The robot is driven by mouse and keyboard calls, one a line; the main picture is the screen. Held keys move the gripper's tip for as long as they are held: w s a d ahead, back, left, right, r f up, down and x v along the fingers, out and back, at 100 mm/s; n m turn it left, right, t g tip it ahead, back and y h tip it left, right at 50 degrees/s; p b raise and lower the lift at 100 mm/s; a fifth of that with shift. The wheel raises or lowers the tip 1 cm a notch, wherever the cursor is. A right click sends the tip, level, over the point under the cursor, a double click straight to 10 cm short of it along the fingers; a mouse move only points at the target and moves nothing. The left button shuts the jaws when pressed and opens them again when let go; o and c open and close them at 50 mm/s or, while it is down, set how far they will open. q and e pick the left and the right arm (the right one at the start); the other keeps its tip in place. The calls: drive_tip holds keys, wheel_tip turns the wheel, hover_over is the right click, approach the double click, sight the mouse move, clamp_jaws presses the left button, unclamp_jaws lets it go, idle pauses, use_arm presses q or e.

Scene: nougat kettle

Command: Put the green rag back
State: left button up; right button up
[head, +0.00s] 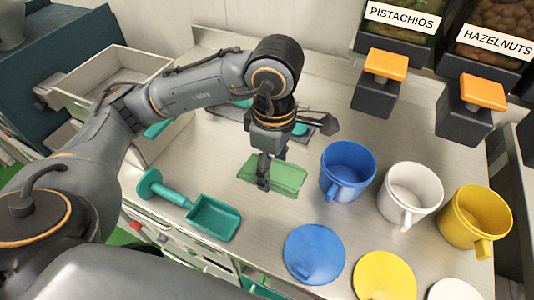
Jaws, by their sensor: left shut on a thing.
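The green rag (287,179) lies flat on the steel counter, folded into a rectangle, left of the blue mug. My left gripper (264,184) points down at the rag's left part and is shut on it. The fingers cover a piece of the rag. My right gripper is not in the head view.
A blue mug (346,170), a white mug (409,194) and a yellow mug (468,218) stand to the right. A blue lid (315,254) and a yellow lid (384,276) lie in front. A teal scoop (213,217) lies left. Pistachio and hazelnut dispensers stand behind.

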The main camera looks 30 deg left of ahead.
use_arm(q)
drive_tip(key=w+a+f, duration=0.2)
drive_tip(key=w+f, duration=0.1)
drive_tip(key=w+a+f+p, duration=0.1)
drive_tip(key=w+a+f, duration=0.1)
drive_tip(key=w+f, duration=0.1)
drive_tip(key=w+a+f, duration=0.2)
drive_tip(key=w+f, duration=0.1)
drive_tip(key=w, duration=0.2)
drive_tip(key=shift+a+p, duration=0.35)
drive_tip(key=shift+a, duration=0.05)
drive_tip(key=shift+w+a+f, duration=0.1)
drive_tip(key=shift+w+f, duration=0.05)
drive_tip(key=shift+f, duration=0.1)
wheel_tip(320, 180, down, 2)
drive_tip(key=shift+w+f+p, duration=0.1)
drive_tip(key=shift+p, duration=0.65)
drive_tip(key=shift+f, duration=0.55)
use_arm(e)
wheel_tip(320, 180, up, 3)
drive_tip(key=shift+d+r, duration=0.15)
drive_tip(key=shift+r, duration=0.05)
use_arm(q)
drive_tip(key=shift+f, duration=0.1)
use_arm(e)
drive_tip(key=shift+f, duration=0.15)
use_arm(q)
drive_tip(key=o, duration=1.2)
drive_tip(key=shift+a, duration=0.1)
